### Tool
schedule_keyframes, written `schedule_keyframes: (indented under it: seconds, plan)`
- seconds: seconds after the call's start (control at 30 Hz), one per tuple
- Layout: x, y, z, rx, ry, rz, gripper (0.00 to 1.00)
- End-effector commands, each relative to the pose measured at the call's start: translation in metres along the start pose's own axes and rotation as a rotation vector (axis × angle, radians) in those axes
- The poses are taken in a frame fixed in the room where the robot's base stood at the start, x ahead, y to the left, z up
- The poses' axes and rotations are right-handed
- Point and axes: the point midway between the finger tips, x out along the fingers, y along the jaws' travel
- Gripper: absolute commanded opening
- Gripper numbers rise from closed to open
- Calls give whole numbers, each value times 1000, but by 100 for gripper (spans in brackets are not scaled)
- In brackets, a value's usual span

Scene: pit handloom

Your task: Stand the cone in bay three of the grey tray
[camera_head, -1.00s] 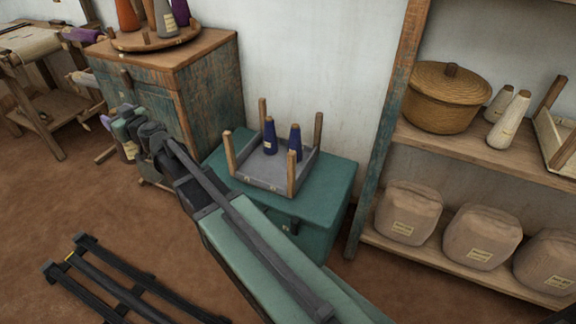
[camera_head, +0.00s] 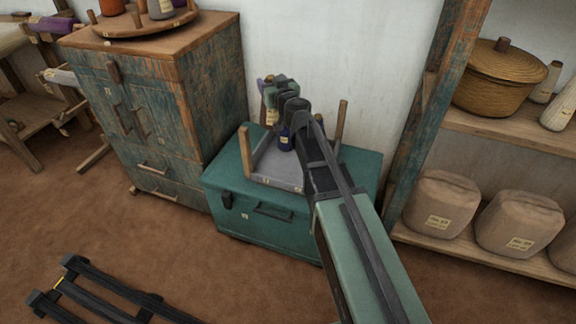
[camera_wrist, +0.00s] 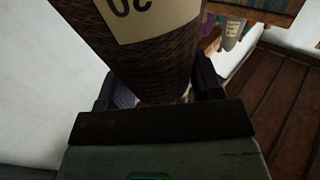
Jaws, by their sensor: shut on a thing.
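My gripper (camera_head: 272,92) is shut on a dark brownish cone (camera_wrist: 155,60) with a cream label, which fills the upper middle of the wrist view between the two fingers. In the head view only a little of this cone shows beside the gripper, above the grey tray's left part. The grey tray (camera_head: 272,182) has wooden corner posts and sits on a teal chest (camera_head: 231,166). A dark blue cone (camera_head: 285,138) stands in the tray, partly covered by my gripper and arm. My arm hides much of the tray's right side, and bay marks are too small to read.
A worn wooden cabinet (camera_head: 160,115) stands left of the chest, with a round wooden stand (camera_head: 145,24) of cones on top. A shelf at right holds a lidded basket (camera_head: 500,76) and wrapped bundles (camera_head: 445,205). Dark rails (camera_head: 115,290) lie on the floor at lower left.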

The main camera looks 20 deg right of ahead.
Motion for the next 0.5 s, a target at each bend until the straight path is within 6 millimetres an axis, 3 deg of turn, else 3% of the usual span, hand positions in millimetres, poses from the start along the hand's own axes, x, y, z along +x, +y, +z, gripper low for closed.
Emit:
schedule_keyframes:
  seconds: [0.17,0.5]
  plan:
    - [0,0,36,0,0,0,10]
    - [0,0,150,0,0,0,9]
